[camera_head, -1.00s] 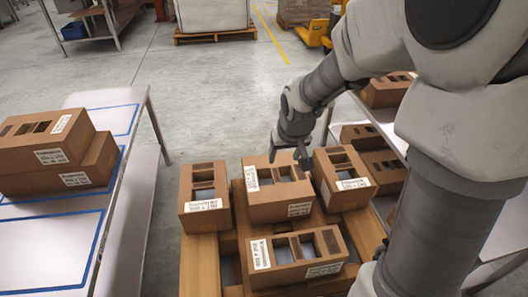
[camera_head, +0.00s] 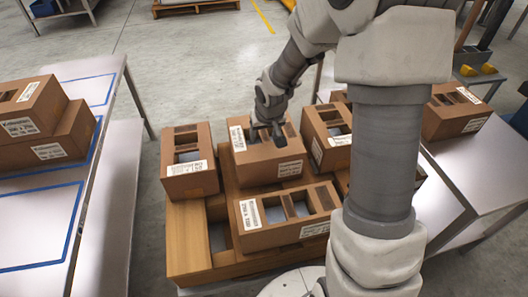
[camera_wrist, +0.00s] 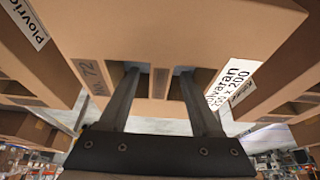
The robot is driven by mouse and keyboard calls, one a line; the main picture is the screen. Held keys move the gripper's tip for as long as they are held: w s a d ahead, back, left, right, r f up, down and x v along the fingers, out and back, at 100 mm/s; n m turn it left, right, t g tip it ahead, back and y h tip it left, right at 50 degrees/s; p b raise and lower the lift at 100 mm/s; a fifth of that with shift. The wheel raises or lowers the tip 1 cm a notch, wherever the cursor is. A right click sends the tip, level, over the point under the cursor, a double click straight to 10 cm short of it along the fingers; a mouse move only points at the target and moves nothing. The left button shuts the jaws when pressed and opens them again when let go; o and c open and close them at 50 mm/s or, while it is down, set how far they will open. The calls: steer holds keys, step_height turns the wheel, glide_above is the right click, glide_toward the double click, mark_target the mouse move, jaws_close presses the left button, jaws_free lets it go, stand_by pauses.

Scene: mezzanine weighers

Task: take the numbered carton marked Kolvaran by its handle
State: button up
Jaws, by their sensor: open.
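The Kolvaran carton (camera_head: 268,165) is a brown box in the middle of the stack in the head view. In the wrist view its white label (camera_wrist: 226,82) reads "...olvaran" and "250 x 200", partly cut off, and "72" is printed on its face (camera_wrist: 170,30). Two openings in it leave a narrow cardboard strip between them, the handle (camera_wrist: 160,84). My gripper (camera_head: 267,138) is over this carton. In the wrist view its two fingers (camera_wrist: 158,90) are apart, one at each opening, with the strip between them. Their tips look to be in the openings; contact with the strip is not visible.
Similar cartons stand close by: left (camera_head: 188,162), right (camera_head: 326,137) and front (camera_head: 284,217). A left table (camera_head: 50,225) with blue outlines bears stacked cartons (camera_head: 45,125). Another carton (camera_head: 455,111) stands on the right table (camera_head: 470,165).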

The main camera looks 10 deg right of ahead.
steer(key=shift+w+f, duration=0.15)
steer(key=shift+f, duration=0.3)
steer(key=shift+r, duration=0.1)
jaws_close()
stand_by(1.0)
